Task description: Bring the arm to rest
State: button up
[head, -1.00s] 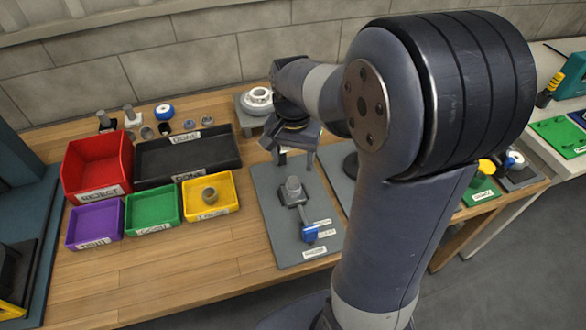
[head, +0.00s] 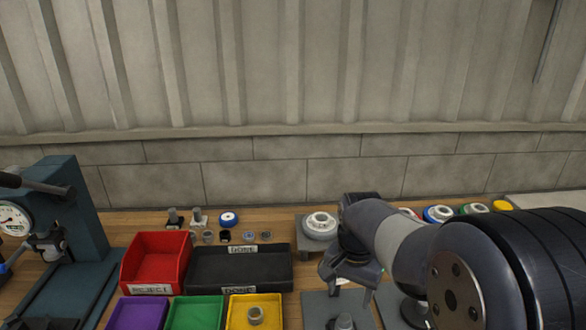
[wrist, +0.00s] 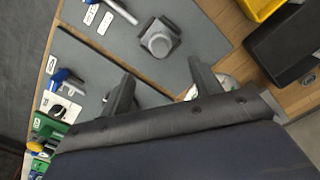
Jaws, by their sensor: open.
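My gripper (wrist: 160,88) shows in the wrist view with its two fingers spread and nothing between them. It hangs over the grey boards on the bench. In the head view my gripper (head: 352,284) is at the lower right of centre, partly hidden by my own arm. A grey block-like fixture (wrist: 158,38) stands on one grey board (wrist: 200,70), apart from the fingers. The top of a grey fixture (head: 344,321) also shows at the bottom edge of the head view.
A red REJECT bin (head: 157,262), a black DONE tray (head: 238,270) and purple (head: 137,313), green (head: 195,313) and yellow (head: 254,301) bins stand left of my arm. A white round part on a stand (head: 320,226) is close behind my gripper. A press (head: 75,230) stands far left.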

aim_at(345, 318)
notch_tip(345, 318, down, 8)
jog(key=shift+r, duration=0.7)
jog(key=shift+s, duration=0.1)
